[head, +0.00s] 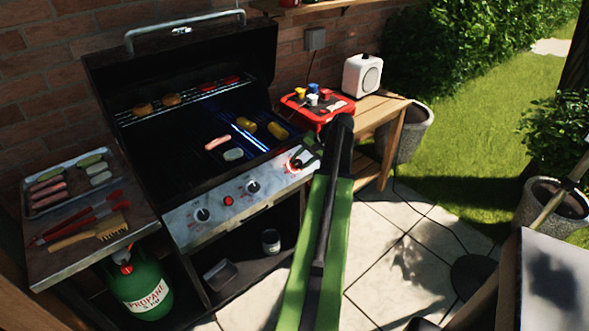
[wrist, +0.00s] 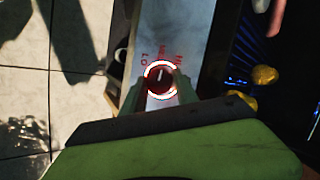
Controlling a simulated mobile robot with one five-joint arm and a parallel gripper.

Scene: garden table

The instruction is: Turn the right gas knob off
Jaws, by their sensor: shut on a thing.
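The right gas knob (head: 295,161) is at the right end of the grill's steel front panel (head: 236,203). In the wrist view the knob (wrist: 160,76) is dark, with a white pointer line and a lit red-white ring around it. Red lettering sits beyond it, and the pointer runs roughly toward the middle of that lettering. My gripper (wrist: 161,88) is shut on the knob, with one green finger on each side. In the head view my gripper (head: 303,160) is at the knob, partly hidden by my arm. Blue flame (head: 248,138) glows under the right of the grate.
Two more knobs, left (head: 202,214) and middle (head: 252,186), and a red button (head: 228,201) are on the panel. Sausages and corn lie on the grate. A red tray (head: 318,118) stands on the wooden side table (head: 374,113). A green propane bottle (head: 140,288) stands lower left.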

